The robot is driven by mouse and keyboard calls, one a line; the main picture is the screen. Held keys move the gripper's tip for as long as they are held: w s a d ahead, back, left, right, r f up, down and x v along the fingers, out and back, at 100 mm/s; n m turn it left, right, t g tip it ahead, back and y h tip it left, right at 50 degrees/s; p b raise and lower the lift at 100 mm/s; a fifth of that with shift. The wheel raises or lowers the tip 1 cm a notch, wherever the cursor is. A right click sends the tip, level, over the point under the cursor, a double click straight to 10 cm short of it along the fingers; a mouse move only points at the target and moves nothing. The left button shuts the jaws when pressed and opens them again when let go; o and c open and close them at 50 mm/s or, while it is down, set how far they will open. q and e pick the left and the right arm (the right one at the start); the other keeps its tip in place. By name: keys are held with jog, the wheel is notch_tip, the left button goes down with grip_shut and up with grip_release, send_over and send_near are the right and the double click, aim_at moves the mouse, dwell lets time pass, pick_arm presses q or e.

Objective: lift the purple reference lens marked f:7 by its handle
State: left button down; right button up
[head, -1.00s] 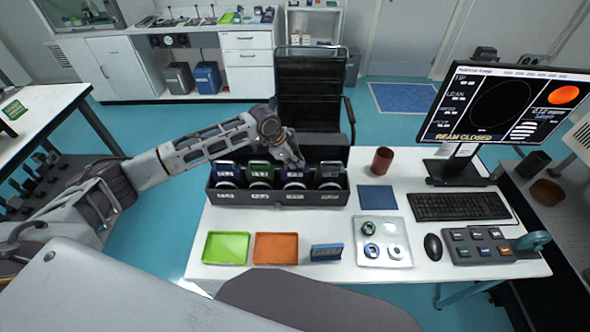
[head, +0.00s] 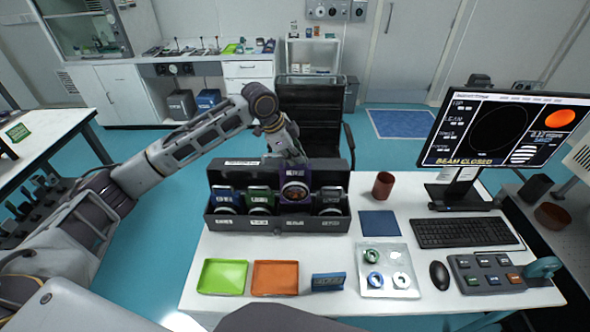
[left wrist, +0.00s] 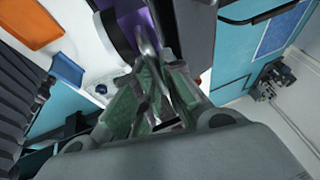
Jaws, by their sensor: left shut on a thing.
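The purple reference lens (head: 295,191) is raised in the head view, its round glass facing me, above its slot in the dark lens box (head: 280,226). Its marking is too small to read. My left gripper (head: 294,160) is shut on the top of the lens, at its handle. In the left wrist view the gripper's fingers (left wrist: 155,90) are close together, with part of the purple lens (left wrist: 135,22) just beyond them. My right gripper does not show.
Blue (head: 225,200), green (head: 259,200) and grey (head: 330,200) lenses stand in the box. Green (head: 222,277) and orange (head: 275,278) trays lie in front. A red-brown cup (head: 383,185), keyboard (head: 462,233) and monitor (head: 505,130) are to the right. A black chair (head: 315,120) stands behind the box.

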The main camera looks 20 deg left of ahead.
pick_arm(q)
jog(key=shift+r, duration=2.3)
